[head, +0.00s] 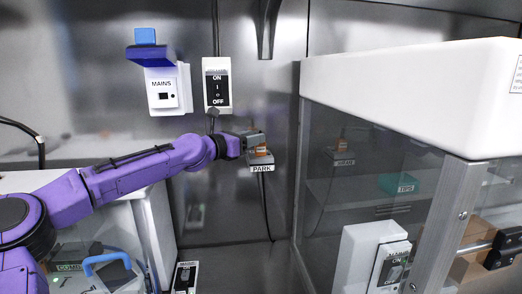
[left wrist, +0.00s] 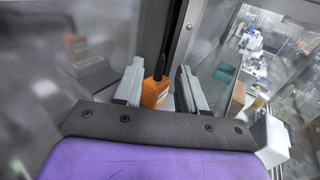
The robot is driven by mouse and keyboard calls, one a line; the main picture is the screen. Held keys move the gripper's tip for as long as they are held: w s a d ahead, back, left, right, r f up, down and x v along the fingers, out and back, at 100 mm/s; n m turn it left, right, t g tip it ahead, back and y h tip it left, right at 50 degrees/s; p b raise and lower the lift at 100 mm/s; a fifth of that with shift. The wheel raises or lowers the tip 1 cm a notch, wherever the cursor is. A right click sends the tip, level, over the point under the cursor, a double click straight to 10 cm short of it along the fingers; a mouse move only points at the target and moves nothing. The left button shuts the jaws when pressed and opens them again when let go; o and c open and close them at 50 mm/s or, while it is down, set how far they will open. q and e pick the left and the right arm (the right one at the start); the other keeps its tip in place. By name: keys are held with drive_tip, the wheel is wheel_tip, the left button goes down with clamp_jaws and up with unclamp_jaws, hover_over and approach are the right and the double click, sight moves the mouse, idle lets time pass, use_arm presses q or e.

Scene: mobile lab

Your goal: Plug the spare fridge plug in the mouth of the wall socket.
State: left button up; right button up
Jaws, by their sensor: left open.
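The orange plug (head: 262,151) sits at the holder marked PARK (head: 262,168) on the back wall, with its dark cable hanging below. My left gripper (head: 257,142) is at the plug and partly hides it. In the left wrist view the plug (left wrist: 155,93) stands between my two open fingers (left wrist: 157,88), with a gap on the right; contact on the left cannot be told. The wall socket marked MAINS (head: 163,90) is on the wall to the left, with a blue flap (head: 147,53) raised above it. My right gripper is not in view.
An ON/OFF switch box (head: 217,86) is between the socket and the holder. A large white-topped glass cabinet (head: 400,75) stands close on the right. A case with a blue handle (head: 107,264) is at the lower left, below my arm.

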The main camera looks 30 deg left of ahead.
use_arm(q)
drive_tip(key=p+x, duration=0.1)
drive_tip(key=x, duration=0.4)
drive_tip(key=shift+w+d+f, duration=0.15)
drive_tip(key=shift+w, duration=0.15)
drive_tip(key=shift+s, duration=0.1)
drive_tip(key=shift+s, duration=0.1)
clamp_jaws()
